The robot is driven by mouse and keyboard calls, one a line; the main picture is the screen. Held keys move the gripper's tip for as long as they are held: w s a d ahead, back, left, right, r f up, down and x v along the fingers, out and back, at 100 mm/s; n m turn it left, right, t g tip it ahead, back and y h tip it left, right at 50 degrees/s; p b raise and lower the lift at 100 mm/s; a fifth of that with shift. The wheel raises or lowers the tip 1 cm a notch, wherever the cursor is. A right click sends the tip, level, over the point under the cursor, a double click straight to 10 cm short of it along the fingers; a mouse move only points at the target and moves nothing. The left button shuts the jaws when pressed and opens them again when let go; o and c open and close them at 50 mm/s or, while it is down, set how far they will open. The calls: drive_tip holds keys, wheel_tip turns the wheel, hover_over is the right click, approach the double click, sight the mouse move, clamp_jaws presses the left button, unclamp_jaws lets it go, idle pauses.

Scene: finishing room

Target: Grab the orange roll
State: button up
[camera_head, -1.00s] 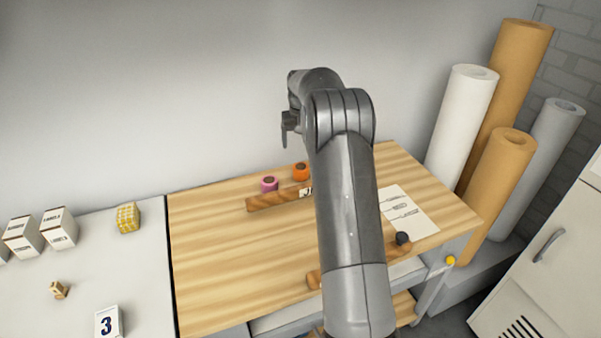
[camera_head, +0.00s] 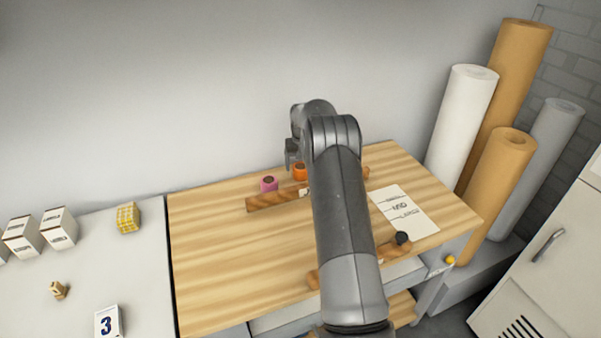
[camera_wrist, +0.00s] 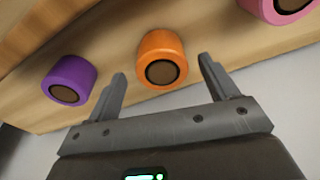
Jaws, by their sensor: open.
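The orange roll (camera_head: 299,172) stands at the back of the wooden table, just below my gripper (camera_head: 292,160) in the head view. In the wrist view the orange roll (camera_wrist: 161,58), with a dark brown core, appears between and slightly beyond the two open fingertips of my gripper (camera_wrist: 162,68). No contact with the fingers is visible. A purple roll (camera_wrist: 69,79) is beside the left finger in the wrist view; my arm hides it in the head view. A pink roll (camera_head: 269,184) stands left of the orange one, and it also shows at the wrist view's top right (camera_wrist: 279,8).
A paper sheet (camera_head: 404,211) and a dark knob (camera_head: 402,238) are at the table's right. The wall is close behind. The table's left part (camera_head: 215,250) is clear. Tall paper rolls (camera_head: 462,120) stand at right.

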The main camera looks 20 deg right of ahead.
sight(301, 166)
drive_tip(key=f, duration=0.3)
drive_tip(key=shift+w+a, duration=0.1)
drive_tip(key=shift+w, duration=0.1)
drive_tip(key=c, duration=1.1)
drive_tip(key=shift+r, duration=0.1)
